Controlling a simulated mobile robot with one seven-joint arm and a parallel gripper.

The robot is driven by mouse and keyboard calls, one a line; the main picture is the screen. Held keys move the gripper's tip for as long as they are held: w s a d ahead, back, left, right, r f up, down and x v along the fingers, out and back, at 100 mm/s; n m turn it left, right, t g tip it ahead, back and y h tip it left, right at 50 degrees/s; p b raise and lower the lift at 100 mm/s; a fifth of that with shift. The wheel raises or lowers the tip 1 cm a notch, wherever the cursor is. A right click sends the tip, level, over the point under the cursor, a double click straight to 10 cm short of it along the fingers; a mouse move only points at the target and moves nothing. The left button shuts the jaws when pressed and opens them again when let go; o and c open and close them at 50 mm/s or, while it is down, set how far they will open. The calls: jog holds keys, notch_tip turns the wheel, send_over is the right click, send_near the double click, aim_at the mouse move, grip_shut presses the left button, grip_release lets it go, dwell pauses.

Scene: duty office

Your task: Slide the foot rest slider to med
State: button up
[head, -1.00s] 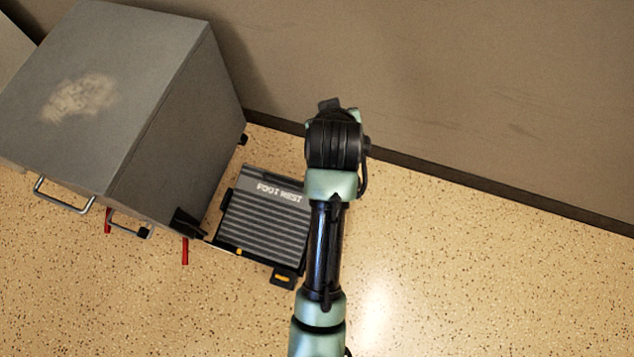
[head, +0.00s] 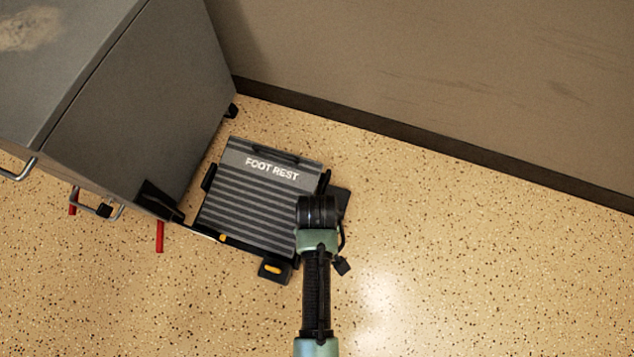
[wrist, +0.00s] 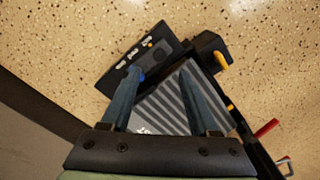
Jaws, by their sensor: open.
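The foot rest (head: 250,205) is a dark, ribbed, tilted plate on the floor, lettered FOOT REST. It also shows in the wrist view (wrist: 178,104). A dark side panel (wrist: 139,66) lies along its edge, with small white labels too small to read and a small orange-yellow mark. In the head view the panel (head: 341,199) is partly behind my arm. My gripper (wrist: 161,74) is open, its two blue fingers apart. The left fingertip overlaps the panel's edge; the right is over the ribs. A bright blue spot shows at the left tip; I cannot tell whether it is the slider knob.
A grey cabinet (head: 150,105) stands left of the foot rest, with red parts (head: 160,236) near its base. A black pedal with an orange top (head: 272,268) sits at the foot rest's near corner. The wall (head: 430,80) runs behind. Floor at right is clear.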

notch_tip(320, 180, down, 9)
jog(key=b, duration=0.5)
jog(key=shift+r+b, duration=0.15)
jog(key=shift+b, duration=0.15)
grip_shut()
dwell(1.0)
